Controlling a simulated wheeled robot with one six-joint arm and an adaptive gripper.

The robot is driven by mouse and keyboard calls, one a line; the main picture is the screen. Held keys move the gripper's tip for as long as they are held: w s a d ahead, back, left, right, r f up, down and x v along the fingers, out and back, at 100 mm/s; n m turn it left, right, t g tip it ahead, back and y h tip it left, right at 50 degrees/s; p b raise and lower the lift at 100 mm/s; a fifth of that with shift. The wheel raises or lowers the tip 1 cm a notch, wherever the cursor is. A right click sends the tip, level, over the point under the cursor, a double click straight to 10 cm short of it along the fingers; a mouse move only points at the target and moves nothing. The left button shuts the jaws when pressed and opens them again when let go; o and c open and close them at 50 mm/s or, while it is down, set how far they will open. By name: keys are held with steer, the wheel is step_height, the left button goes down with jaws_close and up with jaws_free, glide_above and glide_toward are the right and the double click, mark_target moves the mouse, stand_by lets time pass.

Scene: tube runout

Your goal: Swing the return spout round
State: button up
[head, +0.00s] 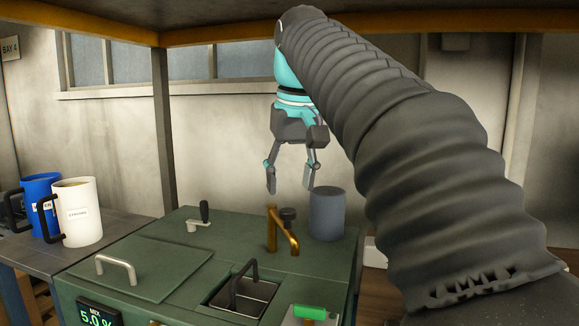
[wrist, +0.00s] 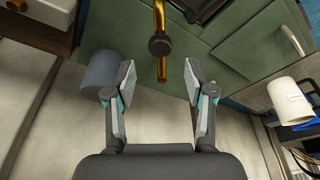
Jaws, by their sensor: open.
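The return spout is a brass pipe (head: 272,232) standing on the green machine top, with its arm slanting down to the right and a dark round knob (head: 288,215) by it. In the wrist view the brass spout (wrist: 162,68) and the dark knob (wrist: 160,45) show ahead, between the lines of my two fingers. My gripper (head: 290,190) hangs fingers down above and behind the spout, open and empty. It is apart from the spout. The fingertips also show wide apart in the wrist view (wrist: 160,75).
A grey-blue cylinder (head: 327,215) stands right of the spout, close to my gripper's right finger. A black-handled crank (head: 203,218), a lid with a handle (head: 140,268) and a small sink (head: 245,290) are on the machine. White (head: 77,212) and blue (head: 38,205) jugs stand left.

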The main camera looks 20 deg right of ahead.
mark_target(288, 210)
steer(key=shift+b+x, duration=0.6)
steer(key=shift+x, duration=2.25)
steer(key=shift+f, duration=0.1)
steer(key=c, duration=0.8)
